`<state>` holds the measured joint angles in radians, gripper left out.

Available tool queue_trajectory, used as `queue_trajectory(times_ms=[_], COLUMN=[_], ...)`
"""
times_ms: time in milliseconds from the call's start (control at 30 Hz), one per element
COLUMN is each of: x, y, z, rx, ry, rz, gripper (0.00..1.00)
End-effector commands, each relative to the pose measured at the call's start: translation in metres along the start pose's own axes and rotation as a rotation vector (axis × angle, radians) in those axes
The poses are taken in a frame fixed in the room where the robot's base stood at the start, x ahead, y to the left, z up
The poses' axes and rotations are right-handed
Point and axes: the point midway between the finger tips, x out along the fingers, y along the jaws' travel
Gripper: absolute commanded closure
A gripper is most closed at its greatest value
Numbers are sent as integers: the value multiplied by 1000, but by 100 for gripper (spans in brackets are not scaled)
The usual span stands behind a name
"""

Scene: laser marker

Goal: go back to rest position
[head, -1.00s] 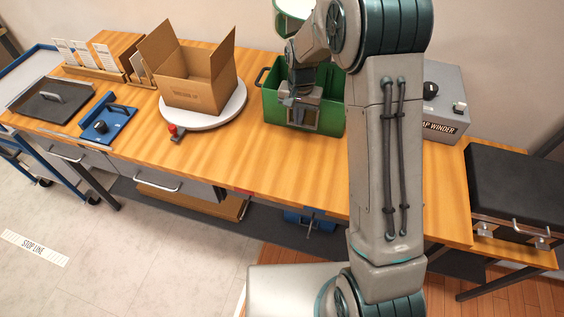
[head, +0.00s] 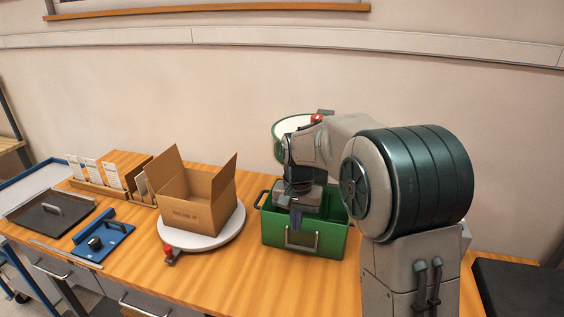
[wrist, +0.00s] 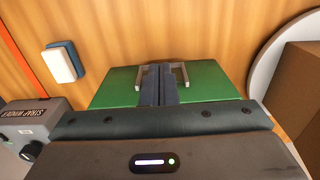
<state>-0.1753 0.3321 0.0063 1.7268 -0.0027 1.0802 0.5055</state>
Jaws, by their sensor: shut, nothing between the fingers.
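My gripper (head: 296,214) points down at the green bin (head: 332,238) on the workbench. Its fingers are shut and empty. In the head view it overlaps the bin's opening and front wall; I cannot tell whether the tips are inside or in front. In the wrist view the shut fingers (wrist: 158,84) show against the green bin (wrist: 208,82), by its grey handle-like bracket. My arm reaches in from the right and hides part of the bench.
An open cardboard box (head: 196,205) sits on a white turntable (head: 227,236) left of the bin. A blue fixture (head: 103,241) lies farther left. The strap winder (wrist: 25,133) and a blue-and-white block (wrist: 61,63) show in the wrist view. Bare bench lies in front of the bin.

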Motion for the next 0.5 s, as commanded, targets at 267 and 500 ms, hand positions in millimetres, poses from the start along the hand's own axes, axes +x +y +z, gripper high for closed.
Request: queue_trajectory(times_ms=[267,500], x=[-34,-55], y=[43,92], z=[42,102], rx=[-70,-164], ry=[59,135], rz=[-26,-45], gripper=[100,100])
